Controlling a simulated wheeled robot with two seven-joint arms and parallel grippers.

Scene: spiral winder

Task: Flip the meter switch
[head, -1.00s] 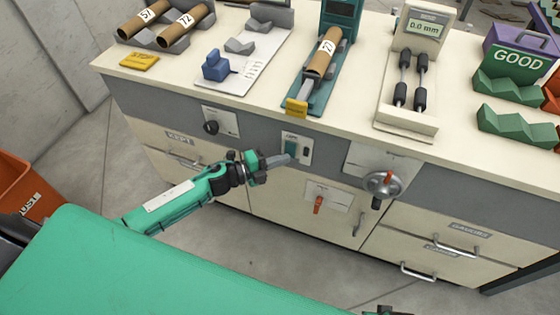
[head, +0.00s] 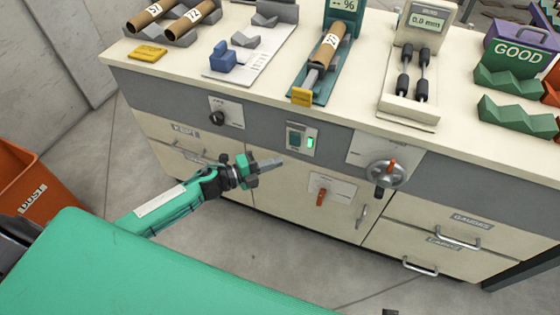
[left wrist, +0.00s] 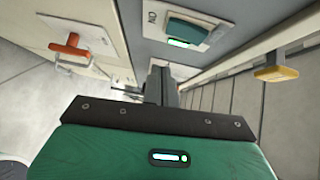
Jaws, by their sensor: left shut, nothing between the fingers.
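The meter switch (head: 293,139) is a teal rocker on a pale plate on the grey front band of the bench. A green lamp (head: 310,142) glows beside it. The switch also shows in the left wrist view (left wrist: 188,28), with a lit green strip at its edge. My left gripper (head: 278,162) is shut and empty, just below and left of the switch plate, apart from it. Its fingers point toward the bench front. The teal meter (head: 342,5) above shows "-- %" on its display, partly cut by the top edge. My right gripper cannot be made out.
A black knob (head: 217,118) is left of the switch; an orange-red lever (head: 321,196) is below, and a handwheel (head: 385,174) is to the right. The bench top (head: 180,85) holds tubes and gauges. An orange bin (head: 35,190) stands left. Floor before the bench is clear.

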